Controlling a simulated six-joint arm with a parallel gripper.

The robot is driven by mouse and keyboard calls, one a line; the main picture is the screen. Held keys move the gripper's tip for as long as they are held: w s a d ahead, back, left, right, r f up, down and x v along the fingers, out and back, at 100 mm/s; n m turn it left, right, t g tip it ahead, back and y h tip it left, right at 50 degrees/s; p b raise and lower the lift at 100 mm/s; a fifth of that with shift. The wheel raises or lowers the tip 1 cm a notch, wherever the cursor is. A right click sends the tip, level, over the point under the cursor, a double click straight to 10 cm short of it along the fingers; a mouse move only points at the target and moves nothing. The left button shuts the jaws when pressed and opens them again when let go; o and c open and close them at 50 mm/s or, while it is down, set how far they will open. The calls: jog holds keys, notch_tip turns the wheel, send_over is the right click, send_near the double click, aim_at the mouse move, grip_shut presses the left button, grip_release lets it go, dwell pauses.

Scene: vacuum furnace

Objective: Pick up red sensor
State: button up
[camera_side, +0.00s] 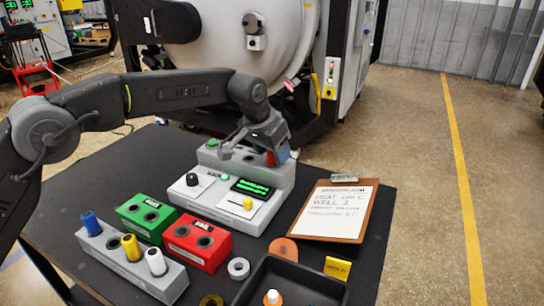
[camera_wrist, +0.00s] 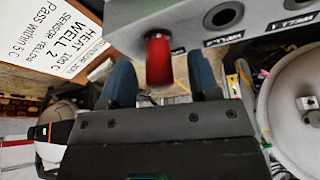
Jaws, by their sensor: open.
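The red sensor (camera_wrist: 158,62) is a short red cylinder standing out of the top of the grey well block (camera_wrist: 270,15) in the wrist view. In the side view, only a bit of red sensor (camera_side: 270,158) shows beneath my gripper (camera_side: 281,154), at the back right of the block. In the wrist view, the two blue fingers of my gripper (camera_wrist: 163,78) are apart, one on each side of the sensor. A gap shows at each side. The sensor's lower end is hidden in the block.
A grey rack (camera_side: 115,262) holds blue, yellow and white sensors. Green (camera_side: 132,225) and red (camera_side: 190,258) two-hole boxes stand behind it. A clipboard (camera_side: 303,228), black tray (camera_side: 250,283), rings and a yellow tag (camera_side: 338,268) lie right and front. The furnace (camera_side: 235,55) stands behind.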

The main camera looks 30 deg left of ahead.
jog(key=shift+c, duration=0.5)
grip_shut()
jog(key=shift+r, duration=0.2)
